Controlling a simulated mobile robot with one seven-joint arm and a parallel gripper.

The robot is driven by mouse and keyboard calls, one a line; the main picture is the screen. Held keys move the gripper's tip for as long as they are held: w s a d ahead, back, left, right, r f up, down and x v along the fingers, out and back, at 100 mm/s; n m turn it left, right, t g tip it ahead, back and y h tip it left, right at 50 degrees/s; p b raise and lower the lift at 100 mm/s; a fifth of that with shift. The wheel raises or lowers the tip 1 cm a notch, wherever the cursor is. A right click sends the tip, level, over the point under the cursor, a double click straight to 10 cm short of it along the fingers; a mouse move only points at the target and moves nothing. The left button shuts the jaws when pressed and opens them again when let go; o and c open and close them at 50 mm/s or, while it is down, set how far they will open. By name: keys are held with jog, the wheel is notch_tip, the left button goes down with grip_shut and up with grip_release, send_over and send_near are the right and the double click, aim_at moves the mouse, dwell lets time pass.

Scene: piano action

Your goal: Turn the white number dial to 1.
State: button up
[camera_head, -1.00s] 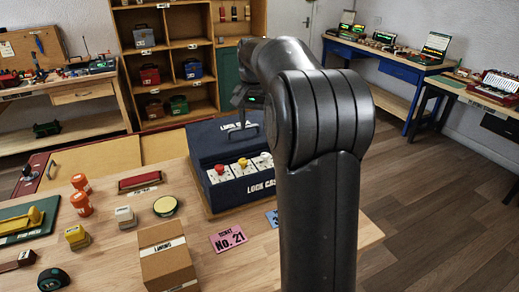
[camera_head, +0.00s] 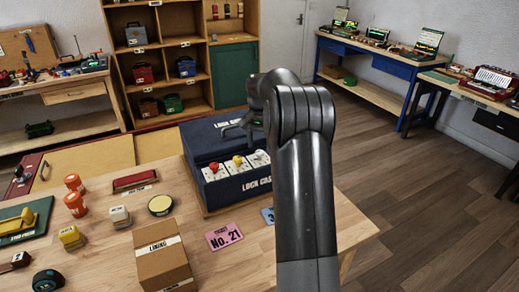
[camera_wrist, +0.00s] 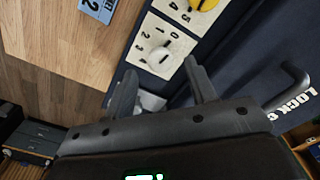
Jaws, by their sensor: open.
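The white number dial (camera_wrist: 160,56) sits on a white plate with printed numerals in the wrist view. It is the rightmost dial on the dark blue lock case (camera_head: 203,143) in the head view, partly beside my arm. I cannot tell which numeral it points to. My gripper (camera_wrist: 161,68) is open, with its two fingers spread and their tips near the dial in the wrist view. I see nothing between the fingers that they grip, and contact with the dial cannot be told. In the head view my arm hides part of the gripper.
A yellow dial (camera_head: 238,161) and a red dial (camera_head: 213,168) stand left of the white one. The case's dark handle (camera_wrist: 290,88) shows in the wrist view. A pink ticket (camera_head: 224,236) and a cardboard box (camera_head: 163,258) lie on the wooden table in front.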

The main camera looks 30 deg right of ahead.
aim_at(260, 155)
jog(key=shift+f, duration=1.4)
jog(key=shift+c, duration=0.2)
jog(key=c, duration=0.9)
